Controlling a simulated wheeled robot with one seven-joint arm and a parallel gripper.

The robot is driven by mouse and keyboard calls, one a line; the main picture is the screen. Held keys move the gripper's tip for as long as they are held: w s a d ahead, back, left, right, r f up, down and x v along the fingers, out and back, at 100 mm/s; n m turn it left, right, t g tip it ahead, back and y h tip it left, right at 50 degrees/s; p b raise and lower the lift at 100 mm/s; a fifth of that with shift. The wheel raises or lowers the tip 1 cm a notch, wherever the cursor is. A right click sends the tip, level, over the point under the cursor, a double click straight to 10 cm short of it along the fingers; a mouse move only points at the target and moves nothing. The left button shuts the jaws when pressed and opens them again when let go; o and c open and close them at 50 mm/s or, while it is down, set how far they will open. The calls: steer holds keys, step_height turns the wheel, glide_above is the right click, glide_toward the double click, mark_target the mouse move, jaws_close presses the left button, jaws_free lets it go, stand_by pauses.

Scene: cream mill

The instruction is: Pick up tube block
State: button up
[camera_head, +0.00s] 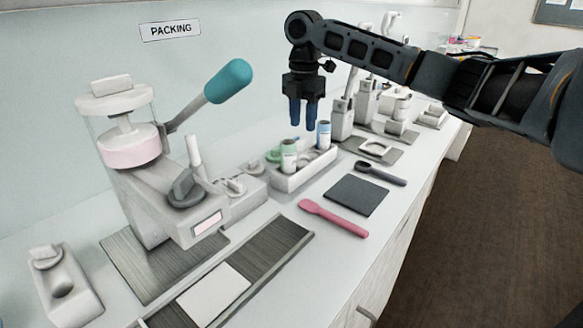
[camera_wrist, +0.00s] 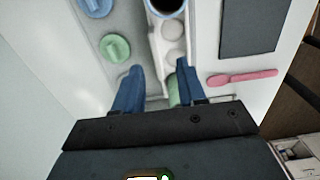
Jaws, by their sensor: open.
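The tube block (camera_head: 306,174) is a long white block on the counter in the head view. A green-banded tube (camera_head: 288,156) and a blue-banded tube (camera_head: 323,135) stand upright in it. My gripper (camera_head: 302,118) hangs above the block with its blue fingers pointing down, apart and empty. In the wrist view my gripper (camera_wrist: 156,76) is open over the block (camera_wrist: 158,58), whose round empty wells show beyond the fingertips. The blue tube (camera_wrist: 165,6) is at the top edge. The green tube (camera_wrist: 173,88) is partly hidden by the right finger.
Green (camera_wrist: 114,47) and blue (camera_wrist: 96,6) lids lie left of the block. A dark mat (camera_head: 356,195), pink spatula (camera_head: 333,217) and dark spoon (camera_head: 381,174) lie to its right. A press with a teal handle (camera_head: 228,81) stands left. More devices stand behind.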

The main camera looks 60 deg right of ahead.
mark_target(300, 140)
steer(key=f, duration=0.5)
steer(key=f+p, duration=0.1)
steer(key=f, duration=0.1)
steer(key=shift+w+a+f, duration=0.2)
steer(key=shift+w+f, duration=0.05)
steer(key=shift+w, duration=0.1)
jaws_close()
steer(key=shift+r, duration=0.1)
stand_by(1.0)
